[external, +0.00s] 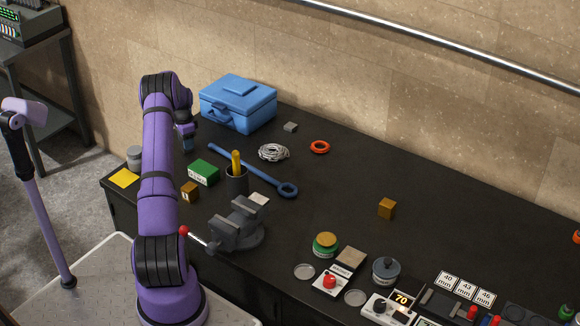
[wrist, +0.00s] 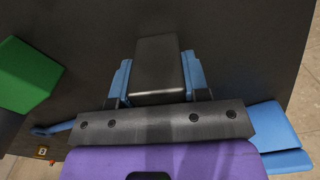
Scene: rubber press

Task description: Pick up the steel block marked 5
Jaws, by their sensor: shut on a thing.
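My gripper (wrist: 157,82) is shut on a dark grey steel block (wrist: 158,66), which sits between its two blue fingers in the wrist view. No number shows on the faces in sight, so I cannot read its mark. In the external view my gripper (external: 187,143) is partly behind my purple arm, over the bench's far left part, in front of the blue toolbox. The held block cannot be made out there. I cannot tell whether it touches the bench. Another small grey block (external: 290,127) lies right of the toolbox.
The blue toolbox (external: 238,105) stands close to my gripper. A green box (external: 204,172), blue wrench (external: 240,171), dark cup (external: 236,181), brass block (external: 190,191) and vise (external: 238,225) are nearer. A yellow pad (external: 124,178) lies left. The bench's centre right is mostly clear.

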